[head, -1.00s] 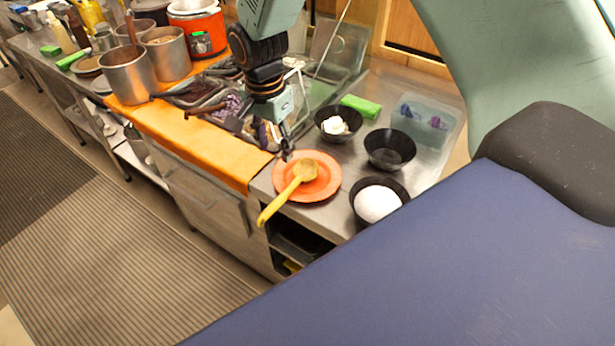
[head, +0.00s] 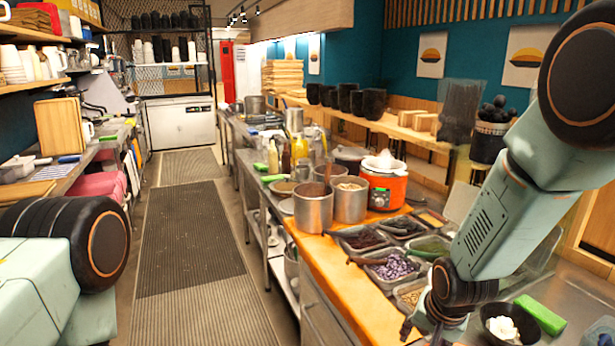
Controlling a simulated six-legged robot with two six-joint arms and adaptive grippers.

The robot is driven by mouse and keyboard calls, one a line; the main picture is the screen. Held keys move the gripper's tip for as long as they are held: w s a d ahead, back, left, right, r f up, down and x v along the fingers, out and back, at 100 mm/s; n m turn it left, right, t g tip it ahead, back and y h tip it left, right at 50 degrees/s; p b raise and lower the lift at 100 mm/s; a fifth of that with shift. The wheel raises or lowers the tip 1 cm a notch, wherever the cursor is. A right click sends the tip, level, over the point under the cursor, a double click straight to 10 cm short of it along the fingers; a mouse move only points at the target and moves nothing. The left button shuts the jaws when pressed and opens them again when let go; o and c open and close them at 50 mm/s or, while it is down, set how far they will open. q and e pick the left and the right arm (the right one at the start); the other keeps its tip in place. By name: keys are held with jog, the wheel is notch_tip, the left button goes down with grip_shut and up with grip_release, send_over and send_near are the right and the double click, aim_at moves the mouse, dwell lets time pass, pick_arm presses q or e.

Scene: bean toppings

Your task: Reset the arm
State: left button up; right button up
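My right arm comes in from the right and bends down over the counter. Its gripper (head: 424,328) is at the bottom edge, beside the topping trays and left of a black bowl with white contents (head: 508,326). The gripper is partly cut off and its fingers are too unclear to tell open from shut. My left arm shows at the lower left as a pale green link with a black joint, and its gripper is out of view.
Topping trays (head: 391,267) sit in the counter by an orange board (head: 345,276). Metal pots (head: 313,207), an orange cooker (head: 384,189) and a green block (head: 541,315) stand nearby. The aisle with a dark floor mat (head: 190,240) is clear between the counters.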

pick_arm(q)
notch_tip(320, 180, down, 18)
jog(key=b, duration=1.7)
pick_arm(e)
jog(key=s+f+n+g, duration=0.3)
jog(key=s+f+n, duration=0.2)
jog(key=s+f, duration=2.8)
jog(key=shift+s+d+f+n+g, duration=0.15)
jog(key=shift+s+f+n+g, duration=0.1)
jog(key=shift+s+n+g, duration=0.15)
